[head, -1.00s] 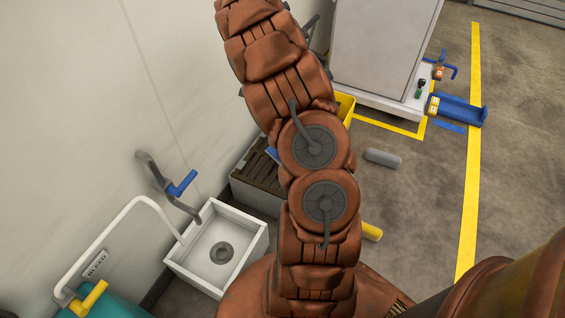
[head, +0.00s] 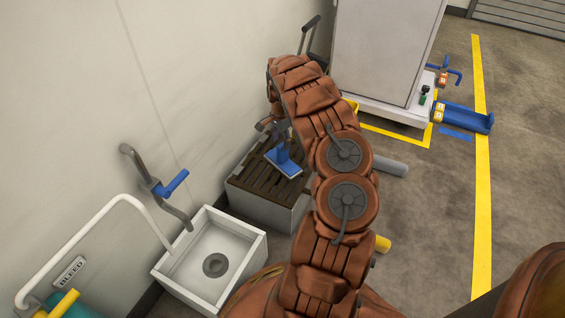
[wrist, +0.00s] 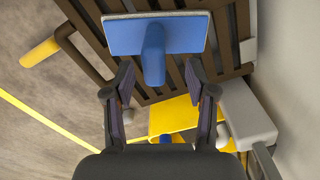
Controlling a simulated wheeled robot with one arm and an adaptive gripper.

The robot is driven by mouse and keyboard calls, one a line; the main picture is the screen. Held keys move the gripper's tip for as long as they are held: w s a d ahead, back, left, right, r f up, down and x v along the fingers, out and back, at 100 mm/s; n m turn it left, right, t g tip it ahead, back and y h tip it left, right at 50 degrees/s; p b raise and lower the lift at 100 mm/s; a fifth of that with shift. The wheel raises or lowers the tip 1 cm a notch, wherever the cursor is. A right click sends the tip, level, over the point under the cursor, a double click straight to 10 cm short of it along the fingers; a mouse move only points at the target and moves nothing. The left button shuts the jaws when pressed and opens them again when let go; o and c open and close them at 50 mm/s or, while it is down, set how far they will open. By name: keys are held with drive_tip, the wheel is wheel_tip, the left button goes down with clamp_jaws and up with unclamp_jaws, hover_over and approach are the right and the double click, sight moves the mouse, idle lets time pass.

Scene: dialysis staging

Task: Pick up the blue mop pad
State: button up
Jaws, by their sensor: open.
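The blue mop pad (head: 285,163) lies on the dark slatted top of a grey box. It is a flat blue plate with a pale edge and a raised blue grip. My gripper (head: 272,128) is just above and behind it in the head view, partly hidden by my arm. In the wrist view, the mop pad (wrist: 115,36) is ahead of my gripper (wrist: 159,75). Its grip points toward me between the lines of the two spread fingers. The fingers are open and empty, and I see no contact.
The slatted box (head: 262,210) stands against the wall, beside a white sink (head: 237,230). A wall pipe with a blue lever (head: 176,182) is to the left. A white cabinet (head: 385,50) stands behind.

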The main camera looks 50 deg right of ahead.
sight(283, 151)
drive_tip(key=shift+s+d+f+b, duration=0.15)
drive_tip(key=shift+f+b, duration=0.3)
drive_tip(key=shift+f, duration=0.5)
drive_tip(key=shift+s+a+f+b, duration=0.15)
drive_tip(key=shift+f+b, duration=0.3)
drive_tip(key=shift+f, duration=0.45)
drive_tip(key=shift+f+b, duration=0.45)
drive_tip(key=shift+f, duration=0.7)
clamp_jaws()
